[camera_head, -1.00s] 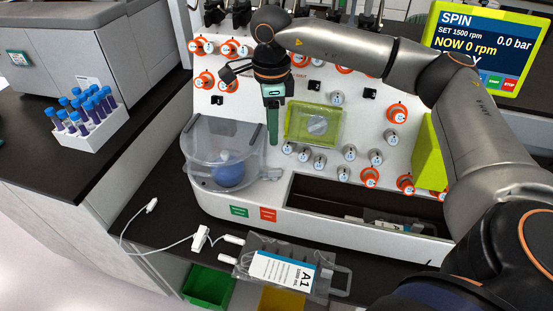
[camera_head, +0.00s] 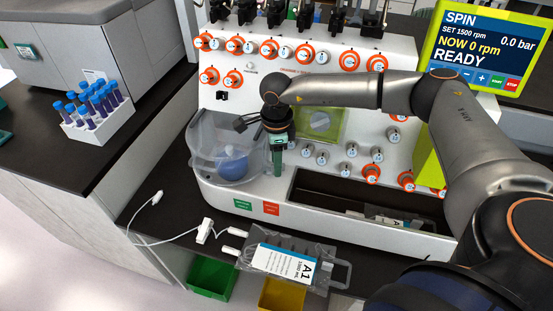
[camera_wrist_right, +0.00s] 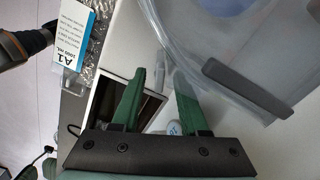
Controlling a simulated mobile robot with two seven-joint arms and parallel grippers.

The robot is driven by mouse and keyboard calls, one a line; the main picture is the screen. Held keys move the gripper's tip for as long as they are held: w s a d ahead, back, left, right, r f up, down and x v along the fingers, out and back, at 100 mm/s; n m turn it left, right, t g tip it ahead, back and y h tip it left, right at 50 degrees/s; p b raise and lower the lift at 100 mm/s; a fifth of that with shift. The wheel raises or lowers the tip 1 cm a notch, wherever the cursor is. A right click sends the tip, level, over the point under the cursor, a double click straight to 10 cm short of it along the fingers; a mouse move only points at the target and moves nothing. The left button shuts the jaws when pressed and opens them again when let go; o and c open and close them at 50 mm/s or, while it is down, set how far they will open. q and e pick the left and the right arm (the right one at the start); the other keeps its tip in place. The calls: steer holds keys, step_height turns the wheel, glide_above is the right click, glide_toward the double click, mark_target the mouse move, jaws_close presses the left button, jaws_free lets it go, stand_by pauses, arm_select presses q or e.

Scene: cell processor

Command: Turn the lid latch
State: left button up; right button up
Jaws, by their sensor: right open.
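The clear lid (camera_head: 222,130) covers a bowl with a blue round part (camera_head: 233,165) at the left of the white cell processor (camera_head: 215,100). In the right wrist view, a dark grey bar (camera_wrist_right: 247,90) lies across the clear lid; it may be the latch, but I cannot tell. My right gripper (camera_head: 278,165) points down just right of the lid, in front of the panel. In the wrist view its green fingers (camera_wrist_right: 157,100) are apart with nothing gripped, left of the bar. In the head view the gripper hides the lid's right edge. My left gripper is not in view.
A bag labelled A1 (camera_head: 285,262) with white tubing lies in front of the processor. Green (camera_head: 211,278) and yellow (camera_head: 282,294) bins stand below. A rack of blue-capped tubes (camera_head: 98,128) stands at left. The screen (camera_head: 473,48) reads READY. Knobs crowd the panel.

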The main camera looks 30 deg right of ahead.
jaws_close()
stand_by(0.6)
